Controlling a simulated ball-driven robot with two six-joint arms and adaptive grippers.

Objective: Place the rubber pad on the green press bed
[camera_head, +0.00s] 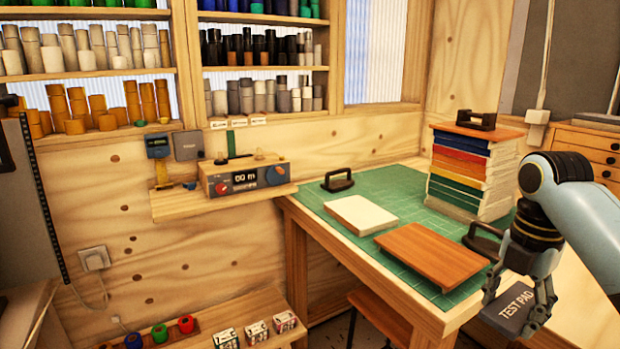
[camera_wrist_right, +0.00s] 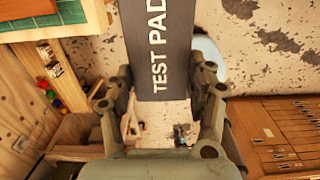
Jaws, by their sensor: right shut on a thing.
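My right gripper (camera_head: 520,296) is shut on a dark grey flat pad (camera_head: 513,312) marked "TEST PAD". It holds the pad in the air beyond the table's front right edge, over the floor. In the right wrist view the pad (camera_wrist_right: 156,45) sits between the two fingers (camera_wrist_right: 165,105) and runs out past the top of the picture. A green gridded surface (camera_head: 400,194) covers the wooden table; I cannot tell whether this is the press bed. My left gripper is out of view.
On the green surface are a white block (camera_head: 360,214), a brown board (camera_head: 432,255), a black-handled tool (camera_head: 338,181) and a tall stack of coloured slabs (camera_head: 465,175). A wooden drawer cabinet (camera_head: 590,150) stands at the right. A stool (camera_head: 385,312) is partly under the table.

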